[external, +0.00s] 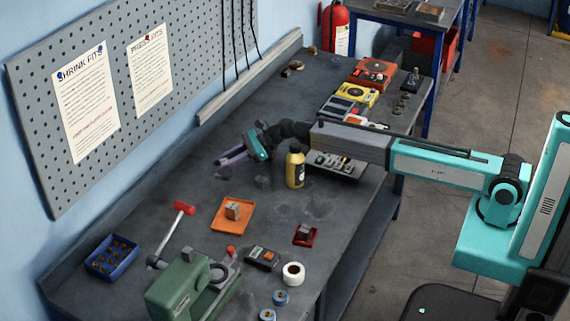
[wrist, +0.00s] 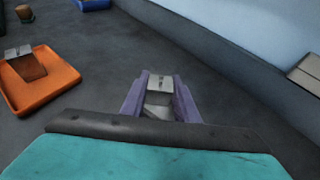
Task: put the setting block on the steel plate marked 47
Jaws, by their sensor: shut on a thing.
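My gripper (external: 220,158) is over the back of the bench in the external view, its purple fingers pointing left toward the wall. In the wrist view my gripper (wrist: 160,82) is shut on a small pale grey block (wrist: 159,86), seemingly the setting block. Its top has a small dark mark that I cannot read. The orange tray (external: 219,228) holds a grey and brown block (external: 233,209). This tray (wrist: 58,84) is at the left in the wrist view, apart from my gripper. I cannot make out a plate marked 47.
A yellow bottle (external: 295,170) stands close by the arm. The bench is clear between gripper and orange tray.

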